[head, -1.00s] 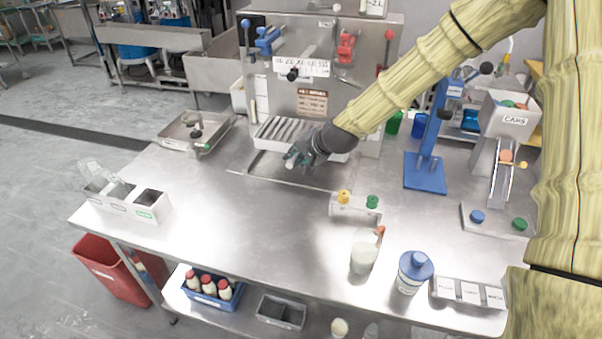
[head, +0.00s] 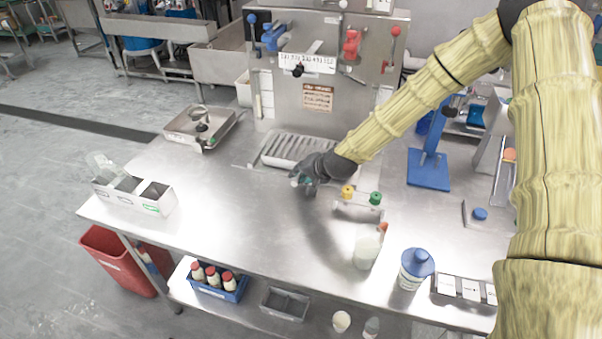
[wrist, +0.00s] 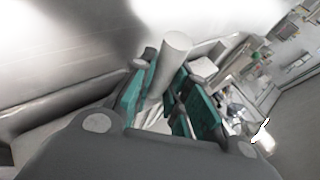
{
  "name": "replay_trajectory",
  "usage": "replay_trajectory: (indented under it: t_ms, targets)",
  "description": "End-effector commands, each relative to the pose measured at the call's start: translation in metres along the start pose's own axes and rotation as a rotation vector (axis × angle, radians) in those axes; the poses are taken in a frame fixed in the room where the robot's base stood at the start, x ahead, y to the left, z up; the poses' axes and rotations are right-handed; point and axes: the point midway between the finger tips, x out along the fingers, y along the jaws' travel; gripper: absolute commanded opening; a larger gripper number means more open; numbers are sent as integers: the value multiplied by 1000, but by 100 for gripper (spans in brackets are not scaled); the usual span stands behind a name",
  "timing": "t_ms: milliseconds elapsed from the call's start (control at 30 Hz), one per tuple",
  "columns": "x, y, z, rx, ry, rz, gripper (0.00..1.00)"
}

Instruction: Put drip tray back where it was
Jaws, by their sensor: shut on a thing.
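The drip tray (head: 283,147) is a pale metal tray with slats in the head view, at the front foot of the grinder machine (head: 345,100). My gripper (head: 301,181) is at the tray's front edge, pointing down and left. In the wrist view my gripper (wrist: 172,100) has its teal fingers closed around a pale cylindrical handle (wrist: 177,46), which appears to be the tray's. The gripper hides the tray's front right part. I cannot tell whether the tray rests on the bench or is slightly raised.
A metal pan (head: 178,127) lies left of the machine on the steel bench (head: 235,215). A block with yellow and green knobs (head: 358,203) stands right of my gripper. A jug (head: 367,250), a blue-lidded bottle (head: 416,270) and a blue stand (head: 428,170) are further right.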

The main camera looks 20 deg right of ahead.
Motion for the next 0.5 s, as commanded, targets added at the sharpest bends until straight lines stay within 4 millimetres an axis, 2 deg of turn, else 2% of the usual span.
replay_trajectory:
  t_ms: [367,400,433,500]
  targets:
    - [2,2,0,-1,1,-1,0]
    - [2,2,1,-1,1,0,20]
    - [2,2,1,0,1,0,26]
    - [2,2,1,-1,1,0,26]
